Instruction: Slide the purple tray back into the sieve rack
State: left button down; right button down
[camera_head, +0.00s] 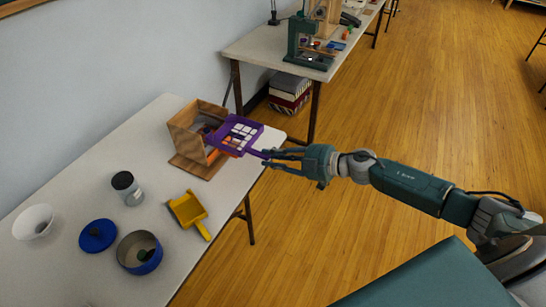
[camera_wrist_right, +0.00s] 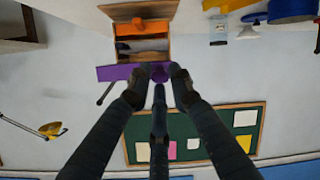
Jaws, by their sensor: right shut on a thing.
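The wooden sieve rack (camera_head: 184,132) stands at the far end of the near table, its open side facing right. The purple tray (camera_head: 256,137), with a light grid of cells, sticks out of or stands just before the rack's opening; I cannot tell how much is inside. My right gripper (camera_head: 268,157) is shut on the tray's handle at its outer end. In the right wrist view, the tray's purple front (camera_wrist_right: 112,73) lies before the rack (camera_wrist_right: 124,10), and an orange tray (camera_wrist_right: 130,28) sits inside the rack. My left gripper is not in view.
On the near table (camera_head: 90,167) are a yellow dustpan (camera_head: 187,209), a dark-lidded jar (camera_head: 133,196), a blue lid (camera_head: 97,236), a blue-rimmed pot (camera_head: 147,262) and a white bowl (camera_head: 32,222). A second table (camera_head: 255,46) stands behind. The floor to the right is clear.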

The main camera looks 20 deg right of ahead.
aim_at(254, 150)
jog(key=shift+r+p, duration=0.1)
jog(key=shift+p, duration=0.2)
jog(key=shift+w+a+p, duration=0.3)
jog(key=shift+w+a, duration=0.05)
jog(key=shift+w, duration=0.1)
jog(key=shift+w+a+p, duration=0.35)
jog(key=shift+w+a, duration=0.25)
jog(key=shift+w, duration=0.15)
jog(key=shift+w, duration=0.1)
dwell(0.3)
jog(key=shift+w+a+p, duration=0.45)
jog(key=shift+w+a, duration=0.5)
jog(key=shift+w, duration=0.2)
jog(key=shift+w+a, duration=0.1)
jog(key=shift+w, duration=0.05)
